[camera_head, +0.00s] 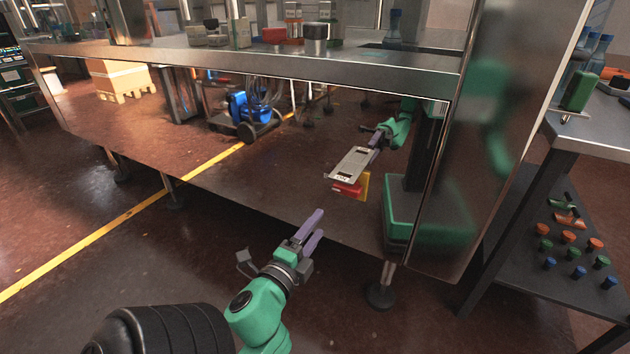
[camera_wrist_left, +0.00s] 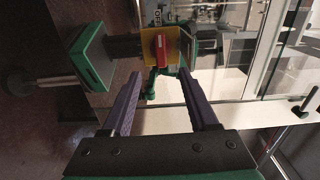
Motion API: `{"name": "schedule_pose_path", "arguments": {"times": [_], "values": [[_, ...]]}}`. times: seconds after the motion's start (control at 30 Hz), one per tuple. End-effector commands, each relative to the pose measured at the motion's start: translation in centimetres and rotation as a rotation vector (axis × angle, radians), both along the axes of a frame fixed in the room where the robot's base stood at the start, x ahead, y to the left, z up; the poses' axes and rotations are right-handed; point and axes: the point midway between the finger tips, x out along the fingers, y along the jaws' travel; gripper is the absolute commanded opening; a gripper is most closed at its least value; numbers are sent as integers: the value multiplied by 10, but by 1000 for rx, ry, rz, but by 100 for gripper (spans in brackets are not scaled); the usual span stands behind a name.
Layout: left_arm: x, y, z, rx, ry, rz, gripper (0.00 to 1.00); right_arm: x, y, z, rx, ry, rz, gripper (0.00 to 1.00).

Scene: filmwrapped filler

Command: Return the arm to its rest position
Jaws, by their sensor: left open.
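My left arm, green with purple fingers, comes in from the bottom left in the head view. Its gripper (camera_head: 308,230) is in front of the shiny steel panel (camera_head: 250,180), apart from it as far as I can tell. In the left wrist view the two purple fingers (camera_wrist_left: 160,105) stand wide apart with nothing between them. My right gripper is not seen.
A red and yellow switch (camera_head: 348,189) sits on the panel beyond the gripper; it also shows in the left wrist view (camera_wrist_left: 161,50). The panel mirrors a green arm. A dark side table (camera_head: 566,135) stands at right. Floor at left is clear.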

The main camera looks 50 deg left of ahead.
Motion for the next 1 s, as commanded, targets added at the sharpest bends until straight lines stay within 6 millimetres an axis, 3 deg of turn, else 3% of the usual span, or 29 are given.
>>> {"name": "schedule_pose_path", "arguments": {"times": [0.43,0.53,0.57,0.63,0.7,0.8,0.9,1.0], "values": [[1,0,0,-1,1,0,60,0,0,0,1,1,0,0],[3,3,-11,-74,8,22,60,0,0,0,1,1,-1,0],[4,6,-20,-132,17,40,60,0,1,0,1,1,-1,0],[9,8,-59,-351,63,105,60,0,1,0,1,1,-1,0],[11,0,-114,-607,156,188,60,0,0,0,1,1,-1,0],[2,-28,-184,-896,326,301,60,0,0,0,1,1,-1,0],[-14,-60,-234,-1081,494,402,60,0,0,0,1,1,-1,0],[-37,-91,-272,-1202,662,498,60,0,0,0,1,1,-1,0]]}}
